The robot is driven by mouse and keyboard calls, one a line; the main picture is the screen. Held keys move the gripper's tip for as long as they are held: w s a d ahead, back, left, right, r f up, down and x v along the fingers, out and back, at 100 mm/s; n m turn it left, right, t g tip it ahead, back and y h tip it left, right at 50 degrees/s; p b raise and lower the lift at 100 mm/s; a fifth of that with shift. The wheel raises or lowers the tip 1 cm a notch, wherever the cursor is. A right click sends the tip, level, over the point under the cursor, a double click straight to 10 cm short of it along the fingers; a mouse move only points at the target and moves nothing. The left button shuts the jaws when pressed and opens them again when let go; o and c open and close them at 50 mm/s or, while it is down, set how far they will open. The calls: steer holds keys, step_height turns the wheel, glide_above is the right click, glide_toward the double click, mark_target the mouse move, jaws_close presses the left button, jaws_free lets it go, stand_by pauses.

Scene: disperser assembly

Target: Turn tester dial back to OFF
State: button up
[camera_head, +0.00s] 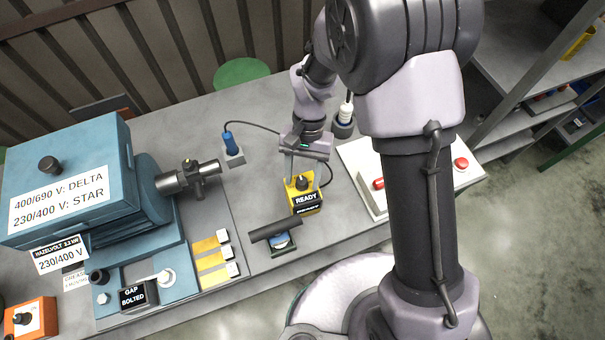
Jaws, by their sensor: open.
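The yellow tester (305,206) stands on the grey bench near the middle of the view. Its front shows a READY label. A black dial (302,183) sits on its top face; its pointer setting is too small to read. My gripper (303,173) is open, pointing down just above and behind the dial. Whether the fingers touch the dial cannot be told from this angle.
A blue motor housing (75,180) with a shaft fills the left. A blue probe (229,140) stands in a holder left of my gripper. A dark cylinder (275,230) lies in front of the tester. A white panel with red buttons (461,163) is at right.

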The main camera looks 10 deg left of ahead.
steer(key=p+v, duration=0.4)
steer(key=v, duration=1.3)
steer(key=shift+r, duration=0.25)
